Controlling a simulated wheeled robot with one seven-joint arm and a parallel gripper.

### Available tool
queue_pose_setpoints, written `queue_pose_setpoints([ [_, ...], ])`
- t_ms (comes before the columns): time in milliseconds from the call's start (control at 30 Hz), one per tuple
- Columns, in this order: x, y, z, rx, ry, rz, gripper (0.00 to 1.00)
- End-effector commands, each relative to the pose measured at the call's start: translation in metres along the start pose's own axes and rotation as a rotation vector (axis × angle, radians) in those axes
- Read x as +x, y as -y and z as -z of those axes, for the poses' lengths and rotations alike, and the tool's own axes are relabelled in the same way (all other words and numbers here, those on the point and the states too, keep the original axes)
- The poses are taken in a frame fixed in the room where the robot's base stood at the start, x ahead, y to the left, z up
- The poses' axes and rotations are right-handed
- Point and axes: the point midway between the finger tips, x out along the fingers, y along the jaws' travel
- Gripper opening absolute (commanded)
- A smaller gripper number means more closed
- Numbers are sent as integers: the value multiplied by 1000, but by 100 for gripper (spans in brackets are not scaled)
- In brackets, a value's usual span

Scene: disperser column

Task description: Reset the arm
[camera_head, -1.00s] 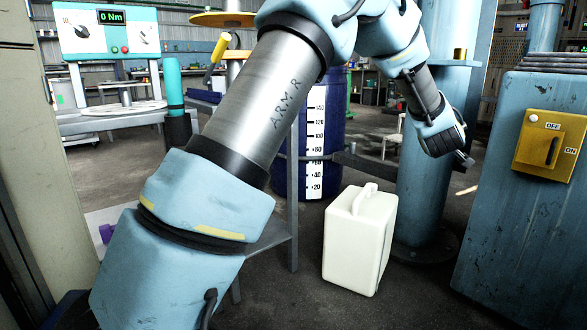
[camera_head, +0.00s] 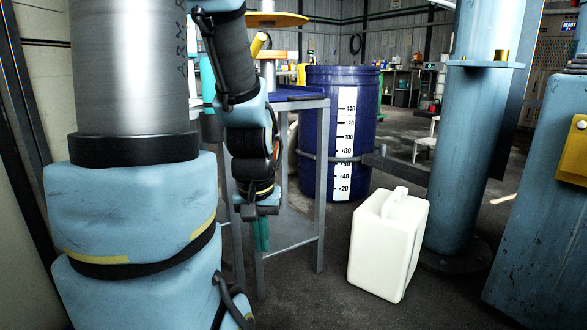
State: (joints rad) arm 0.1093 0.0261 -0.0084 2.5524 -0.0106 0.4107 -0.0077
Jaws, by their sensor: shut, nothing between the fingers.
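My arm (camera_head: 135,70) stands upright at the left of the head view. Its forearm folds down beside it, so my gripper (camera_head: 260,232) hangs pointing down in front of the small grey metal table. The gripper is shut, with nothing held. A teal piece shows just below the gripper; I cannot tell whether it belongs to it or lies behind. My upper arm hides much of what is on the left.
A white canister (camera_head: 385,250) stands on the floor right of the metal table (camera_head: 300,238). Behind are a blue barrel (camera_head: 318,120) with a scale and a blue column (camera_head: 465,150). A blue cabinet (camera_head: 545,235) stands at the right. Open floor lies beyond the barrel.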

Motion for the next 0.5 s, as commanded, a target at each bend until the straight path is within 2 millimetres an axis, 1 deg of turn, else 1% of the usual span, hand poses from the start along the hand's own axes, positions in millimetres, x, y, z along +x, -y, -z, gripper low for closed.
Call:
queue_pose_setpoints([
  [33,-9,6,-10,-4,23,7,0],
  [100,-27,4,-4,0,17,5,0],
  [267,-58,3,2,0,16,4,0],
  [333,-75,3,5,0,15,4,0],
  [467,-113,3,11,-1,14,4,0],
  [500,-126,2,13,-1,14,4,0],
])
